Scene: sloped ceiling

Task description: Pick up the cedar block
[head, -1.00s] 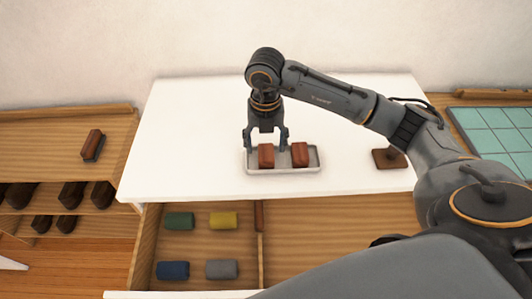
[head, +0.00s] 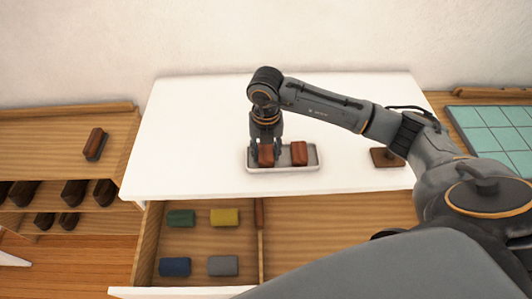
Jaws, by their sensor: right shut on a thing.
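Two reddish-brown blocks stand in a pale grey tray (head: 284,169) on the white table. The left block (head: 266,157) is between the fingers of my right gripper (head: 266,152), which is shut on it. The block still sits in the tray, and the fingers hide part of its sides. The right block (head: 299,154) stands beside it, apart from the gripper. Both look alike, and I cannot read any mark that tells which is cedar. My left gripper is not in view.
An open drawer (head: 205,246) below the table holds several coloured rolls. A brown stand (head: 386,157) is on the table at right. A brush (head: 95,144) lies on the left shelf unit. The table's left part is clear.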

